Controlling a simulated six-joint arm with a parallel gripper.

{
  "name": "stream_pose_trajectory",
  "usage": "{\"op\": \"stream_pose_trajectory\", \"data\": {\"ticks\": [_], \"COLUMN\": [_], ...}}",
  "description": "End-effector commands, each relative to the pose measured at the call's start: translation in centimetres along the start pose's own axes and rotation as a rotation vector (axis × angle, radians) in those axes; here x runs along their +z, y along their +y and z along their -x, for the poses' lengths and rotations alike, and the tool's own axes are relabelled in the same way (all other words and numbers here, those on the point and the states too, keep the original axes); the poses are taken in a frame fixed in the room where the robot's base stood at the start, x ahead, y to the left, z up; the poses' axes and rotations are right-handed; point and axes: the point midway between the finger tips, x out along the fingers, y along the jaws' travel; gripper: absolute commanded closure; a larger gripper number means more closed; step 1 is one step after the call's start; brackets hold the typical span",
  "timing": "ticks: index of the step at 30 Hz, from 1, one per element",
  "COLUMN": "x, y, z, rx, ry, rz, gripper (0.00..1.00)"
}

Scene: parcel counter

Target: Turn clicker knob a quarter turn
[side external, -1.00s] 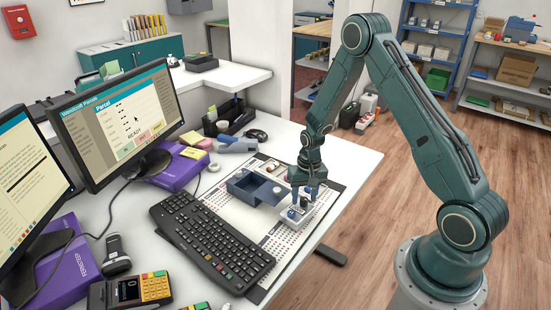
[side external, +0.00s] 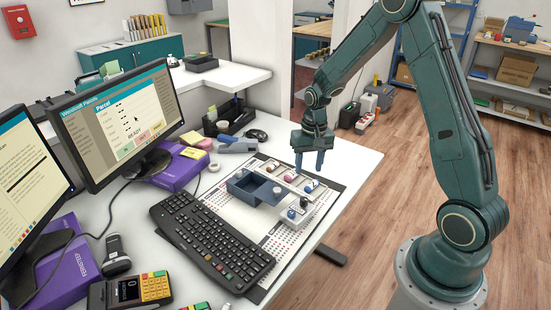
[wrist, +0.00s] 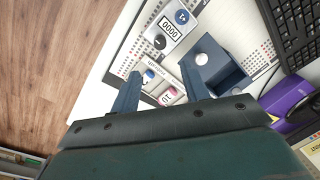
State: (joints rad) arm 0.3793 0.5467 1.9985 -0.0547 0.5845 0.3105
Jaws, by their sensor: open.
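The clicker (side external: 298,217) is a small pale box on the white perforated mat. In the wrist view the clicker (wrist: 170,29) has a counter window reading 0000, a round blue knob (wrist: 182,17) with a pale mark at one end and a dark round knob or button (wrist: 159,41) at the other. My gripper (side external: 309,170) is open and empty, pointing down, raised above the mat and beyond the clicker, apart from it. In the wrist view its two fingers (wrist: 160,68) spread over a pale strip; the clicker lies past their tips.
The pale strip (side external: 296,181) holds pink and blue round pieces below my gripper. A blue open box (side external: 241,186) with a grey knob is beside the clicker. The keyboard (side external: 212,240) and monitor (side external: 120,118) stand left. The counter's right edge is close by.

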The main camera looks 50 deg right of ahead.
Motion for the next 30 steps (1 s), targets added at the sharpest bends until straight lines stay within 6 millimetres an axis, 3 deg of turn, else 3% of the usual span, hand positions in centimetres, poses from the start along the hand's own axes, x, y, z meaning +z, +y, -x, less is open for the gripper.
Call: {"op": "stream_pose_trajectory", "data": {"ticks": [6, 22, 30], "x": [-0.1, 0.1, 1.6], "y": [0.0, -0.1, -1.1], "z": [1.6, 2.2, 5.6], "rx": [-0.001, -0.001, -0.009], "ry": [0.002, 0.005, 0.046], "rz": [0.0, 0.006, 0.063], "gripper": [0.55, 0.55, 0.55]}}
